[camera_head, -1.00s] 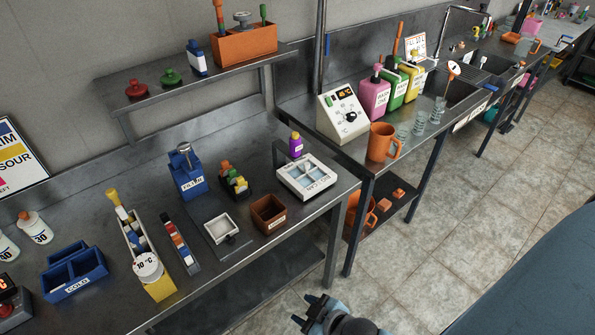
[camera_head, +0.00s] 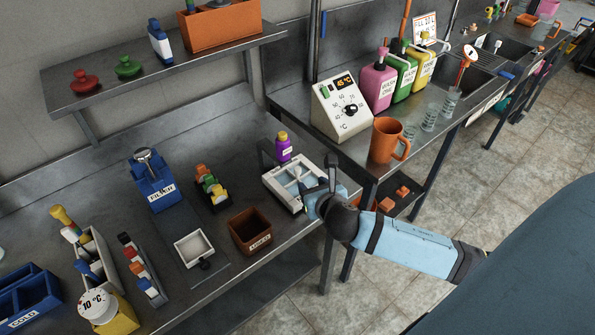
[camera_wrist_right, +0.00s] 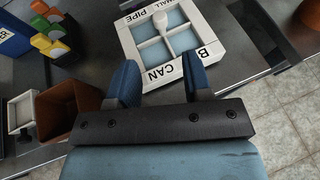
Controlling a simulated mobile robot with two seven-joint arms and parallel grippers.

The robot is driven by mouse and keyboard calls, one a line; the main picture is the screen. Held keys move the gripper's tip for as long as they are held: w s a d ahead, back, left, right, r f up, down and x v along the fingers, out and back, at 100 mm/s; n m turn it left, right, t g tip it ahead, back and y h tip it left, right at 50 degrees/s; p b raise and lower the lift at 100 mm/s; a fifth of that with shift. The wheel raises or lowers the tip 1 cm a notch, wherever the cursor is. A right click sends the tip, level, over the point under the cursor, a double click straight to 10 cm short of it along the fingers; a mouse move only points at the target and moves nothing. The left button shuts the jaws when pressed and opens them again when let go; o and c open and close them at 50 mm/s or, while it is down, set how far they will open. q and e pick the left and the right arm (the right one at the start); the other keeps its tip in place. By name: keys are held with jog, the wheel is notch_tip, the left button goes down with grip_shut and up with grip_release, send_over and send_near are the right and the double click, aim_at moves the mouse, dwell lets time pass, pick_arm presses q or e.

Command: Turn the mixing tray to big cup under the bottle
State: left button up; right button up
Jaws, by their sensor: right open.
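The mixing tray (camera_head: 272,181) is a white square frame with pale blue compartments on the near bench, at its right end. It also shows in the right wrist view (camera_wrist_right: 135,50), with labels reading "SMALL PIPE" and "CAN" and a white knob at its middle. The purple bottle (camera_head: 283,150) with a yellow cap stands at a dark bracket over the tray's far side. My right gripper (camera_head: 319,187) is open and empty at the tray's near right edge, hiding part of it. In the wrist view its blue fingers (camera_wrist_right: 160,75) point at the tray. My left gripper is out of view.
A brown box (camera_head: 250,232) and a small white dish (camera_head: 194,248) stand left of the tray. The blue filter device (camera_head: 155,188) is farther left. An orange mug (camera_head: 386,141) and a dial box (camera_head: 340,107) stand on the bench beyond.

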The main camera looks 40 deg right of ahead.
aim_at(299, 172)
jog(key=x, duration=1.2)
grip_shut()
